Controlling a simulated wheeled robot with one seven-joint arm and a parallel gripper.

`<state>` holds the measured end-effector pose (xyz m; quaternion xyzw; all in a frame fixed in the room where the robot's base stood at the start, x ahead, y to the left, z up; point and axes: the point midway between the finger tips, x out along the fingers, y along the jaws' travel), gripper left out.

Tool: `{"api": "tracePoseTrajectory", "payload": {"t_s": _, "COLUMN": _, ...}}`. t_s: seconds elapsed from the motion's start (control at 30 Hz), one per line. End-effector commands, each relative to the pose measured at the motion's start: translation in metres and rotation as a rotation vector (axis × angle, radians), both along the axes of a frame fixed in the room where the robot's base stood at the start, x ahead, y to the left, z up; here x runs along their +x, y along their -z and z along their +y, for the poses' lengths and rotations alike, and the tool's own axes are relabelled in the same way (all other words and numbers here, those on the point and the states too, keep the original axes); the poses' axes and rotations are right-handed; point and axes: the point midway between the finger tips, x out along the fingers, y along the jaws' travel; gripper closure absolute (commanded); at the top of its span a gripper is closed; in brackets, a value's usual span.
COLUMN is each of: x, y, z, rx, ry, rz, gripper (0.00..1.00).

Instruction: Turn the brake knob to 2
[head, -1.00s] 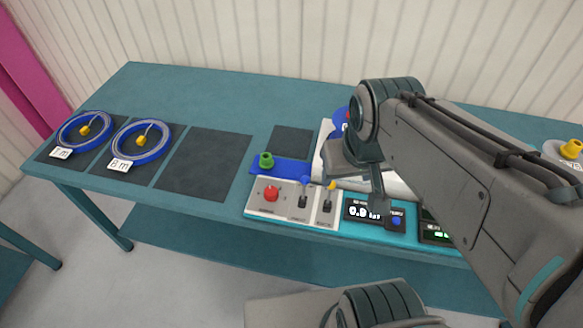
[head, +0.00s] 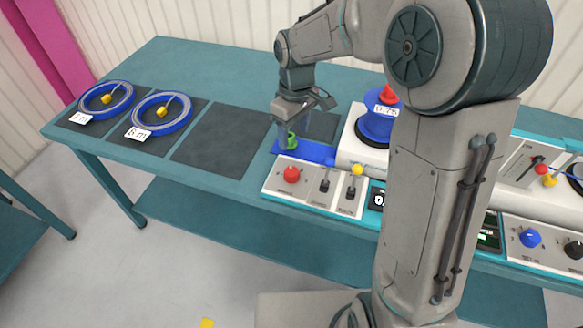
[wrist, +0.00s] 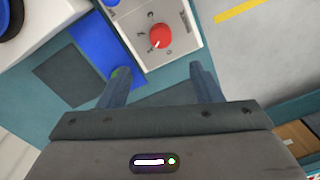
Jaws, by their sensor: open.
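A red knob (head: 291,174) sits on a light panel (head: 278,185) at the front edge of the bench. It also shows in the wrist view (wrist: 160,37), with a white pointer mark and small dial marks around it that I cannot read surely. My gripper (head: 306,122) is above the bench, behind the panel and near a green piece (head: 291,140) on a blue strip. In the wrist view my gripper (wrist: 157,70) is open, its fingers apart and empty, with the red knob ahead of them.
A blue reel (head: 378,124) with a red top is farther right. Blue (head: 530,237) and black knobs are at far right. Two blue cable coils (head: 162,112) lie left. A bare dark mat (head: 222,140) lies between.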

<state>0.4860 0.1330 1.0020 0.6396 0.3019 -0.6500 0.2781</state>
Motion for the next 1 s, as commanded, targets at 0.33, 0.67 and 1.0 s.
{"api": "tracePoseTrajectory", "payload": {"t_s": 0.33, "x": -0.002, "y": 0.054, "z": 0.003, "rx": 0.000, "ry": -0.005, "rz": 0.008, "gripper": 0.41}}
{"api": "tracePoseTrajectory", "payload": {"t_s": 0.67, "x": -0.004, "y": 0.117, "z": 0.004, "rx": 0.000, "ry": -0.005, "rz": 0.006, "gripper": 0.41}}
{"api": "tracePoseTrajectory", "payload": {"t_s": 1.0, "x": -0.004, "y": 0.138, "z": 0.004, "rx": 0.000, "ry": -0.003, "rz": 0.003, "gripper": 0.41}}
